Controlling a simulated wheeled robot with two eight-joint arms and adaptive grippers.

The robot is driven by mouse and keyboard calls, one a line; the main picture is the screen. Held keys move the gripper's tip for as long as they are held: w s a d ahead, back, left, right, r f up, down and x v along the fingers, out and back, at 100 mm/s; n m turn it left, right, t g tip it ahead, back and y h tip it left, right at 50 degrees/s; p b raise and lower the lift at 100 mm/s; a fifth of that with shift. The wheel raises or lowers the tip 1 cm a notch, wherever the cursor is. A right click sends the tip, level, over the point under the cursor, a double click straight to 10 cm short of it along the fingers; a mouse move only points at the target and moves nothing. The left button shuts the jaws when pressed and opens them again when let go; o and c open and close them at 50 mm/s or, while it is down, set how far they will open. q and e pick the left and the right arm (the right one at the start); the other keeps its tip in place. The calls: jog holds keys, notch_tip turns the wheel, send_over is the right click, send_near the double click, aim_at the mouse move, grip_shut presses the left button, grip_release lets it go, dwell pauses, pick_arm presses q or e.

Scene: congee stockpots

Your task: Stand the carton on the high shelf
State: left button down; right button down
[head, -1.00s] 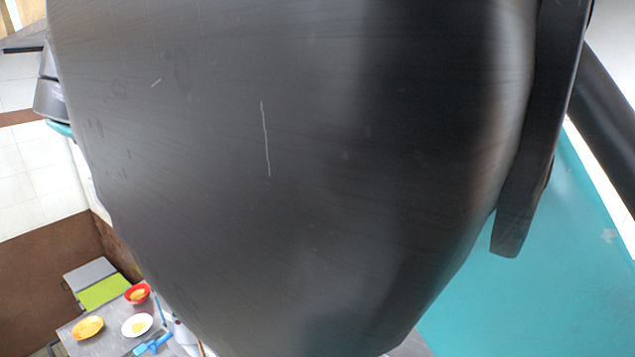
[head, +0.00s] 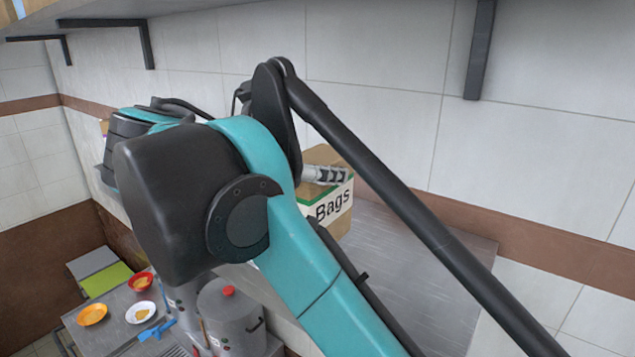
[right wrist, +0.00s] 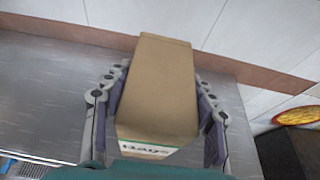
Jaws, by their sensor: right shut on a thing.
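The carton is a brown box with a green stripe and a white "Bags" label (head: 332,205), in the middle of the head view. My right gripper (head: 325,175) is shut on it, with grey fingers at its side. In the right wrist view the carton (right wrist: 158,85) sits between the two finger sets of the right gripper (right wrist: 162,80). The carton looks upright at a grey metal shelf (head: 425,260); I cannot tell whether its base touches the shelf. My right arm hides part of the carton and shelf. My left gripper is not in view.
Another shelf with dark brackets (head: 481,50) hangs above against the tiled wall. Below are a lidded stockpot (head: 230,315), a red bowl (head: 141,282), an orange plate (head: 92,314) and a white plate (head: 141,312). The metal shelf right of the carton is bare.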

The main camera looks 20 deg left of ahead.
jog(key=shift+w+f+b, duration=0.2)
jog(key=shift+f+b, duration=0.75)
jog(key=shift+f, duration=0.25)
jog(key=shift+s, duration=0.1)
jog(key=c, duration=0.5)
grip_release()
jog(key=shift+f, duration=0.1)
jog(key=shift+c, duration=0.2)
